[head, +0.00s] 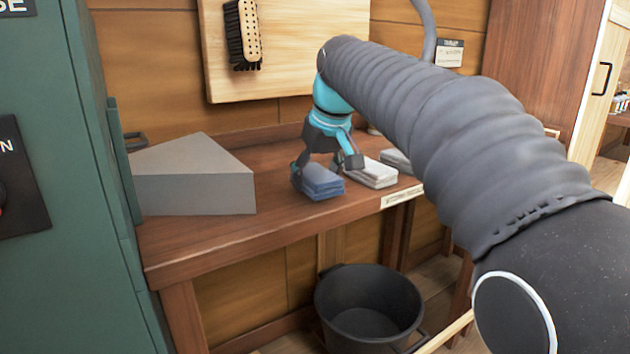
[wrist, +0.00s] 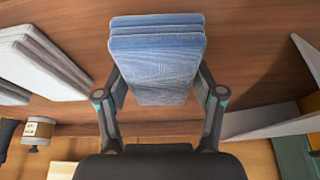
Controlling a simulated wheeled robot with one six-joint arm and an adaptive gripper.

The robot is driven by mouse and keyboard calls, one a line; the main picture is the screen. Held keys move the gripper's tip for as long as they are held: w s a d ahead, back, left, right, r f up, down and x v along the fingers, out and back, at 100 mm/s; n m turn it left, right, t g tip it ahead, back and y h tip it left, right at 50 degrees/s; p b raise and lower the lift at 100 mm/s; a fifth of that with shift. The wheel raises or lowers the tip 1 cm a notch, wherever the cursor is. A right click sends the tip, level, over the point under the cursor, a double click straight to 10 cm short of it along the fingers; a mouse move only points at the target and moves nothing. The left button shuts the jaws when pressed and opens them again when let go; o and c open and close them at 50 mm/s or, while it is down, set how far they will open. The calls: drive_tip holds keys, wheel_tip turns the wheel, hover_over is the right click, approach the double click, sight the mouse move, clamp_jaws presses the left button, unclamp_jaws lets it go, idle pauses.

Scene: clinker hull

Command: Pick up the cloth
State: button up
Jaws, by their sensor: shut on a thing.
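A folded blue cloth (head: 321,182) is at the front of the wooden bench in the head view. Another pale folded cloth (head: 396,159) lies further right, partly hidden by my arm.
A grey wedge-shaped block (head: 195,190) stands on the bench (head: 225,240) at the left. A green cabinet (head: 60,180) stands at the far left. A black bucket (head: 368,312) stands on the floor below. A brush (head: 243,35) hangs on a board behind. Bare bench lies between block and cloth.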

sight(313, 170)
wheel_tip(313, 170, up, 4)
drive_tip(key=shift+f+p, duration=0.15)
drive_tip(key=shift+p, duration=0.3)
drive_tip(key=w+d+r, duration=0.3)
drive_tip(key=d+r, duration=0.3)
drive_tip(key=d, duration=0.5)
drive_tip(key=shift+w+r, duration=0.2)
drive_tip(key=shift+w, duration=0.05)
drive_tip(key=shift+d, duration=0.1)
drive_tip(key=o, duration=0.6)
drive_tip(key=shift+c, duration=0.2)
drive_tip(key=c, duration=0.4)
drive_tip(key=shift+s, duration=0.1)
drive_tip(key=shift+c, duration=0.2)
